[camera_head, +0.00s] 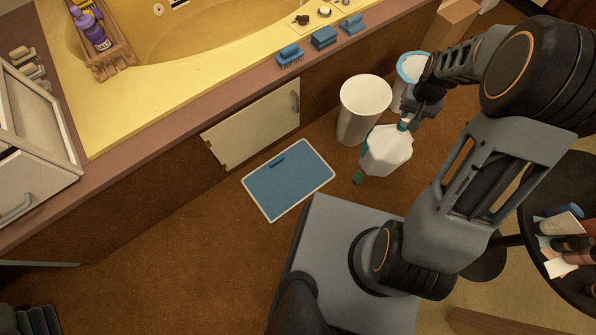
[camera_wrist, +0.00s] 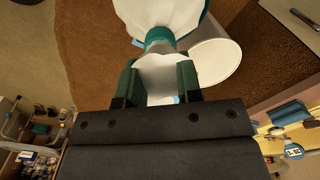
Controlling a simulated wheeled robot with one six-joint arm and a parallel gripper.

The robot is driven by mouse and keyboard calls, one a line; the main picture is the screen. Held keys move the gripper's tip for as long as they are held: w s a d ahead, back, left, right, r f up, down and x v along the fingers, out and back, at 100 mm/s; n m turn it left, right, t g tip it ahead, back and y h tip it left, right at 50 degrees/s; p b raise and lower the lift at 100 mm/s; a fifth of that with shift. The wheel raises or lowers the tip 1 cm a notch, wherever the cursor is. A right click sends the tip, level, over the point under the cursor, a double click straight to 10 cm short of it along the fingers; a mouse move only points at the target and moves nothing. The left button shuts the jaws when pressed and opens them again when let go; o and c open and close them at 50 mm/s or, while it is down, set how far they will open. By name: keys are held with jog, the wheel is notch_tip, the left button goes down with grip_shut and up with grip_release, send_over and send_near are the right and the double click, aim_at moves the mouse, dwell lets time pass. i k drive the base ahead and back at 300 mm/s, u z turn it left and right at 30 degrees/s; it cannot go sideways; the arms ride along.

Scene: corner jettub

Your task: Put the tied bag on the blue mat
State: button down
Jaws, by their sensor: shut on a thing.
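The tied bag (camera_head: 386,152) is white with a teal tie at its neck. My gripper (camera_head: 406,122) is shut on its gathered top, and the bag hangs beneath it, right of the blue mat. In the wrist view, my gripper (camera_wrist: 157,82) has its two green-lined fingers on either side of the white ruffle, with the bag (camera_wrist: 165,14) beyond the teal tie. The blue mat (camera_head: 300,182) has a pale border and lies flat on the brown floor. A small dark blue piece (camera_head: 277,161) lies on or is part of its upper edge.
A tall white bin (camera_head: 365,100) stands close behind the bag; it also shows in the wrist view (camera_wrist: 222,62). A blue-rimmed bin (camera_head: 412,67) is farther back. A small green thing (camera_head: 358,177) shows below the bag. The tub cabinet (camera_head: 255,125) borders the mat's far side. Floor left of the mat is clear.

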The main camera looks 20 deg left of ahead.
aim_at(284, 181)
jog(key=z, duration=1.3)
jog(key=k, duration=1.35)
jog(key=u, duration=2.1)
jog(key=i, duration=0.7)
jog(key=u, duration=0.05)
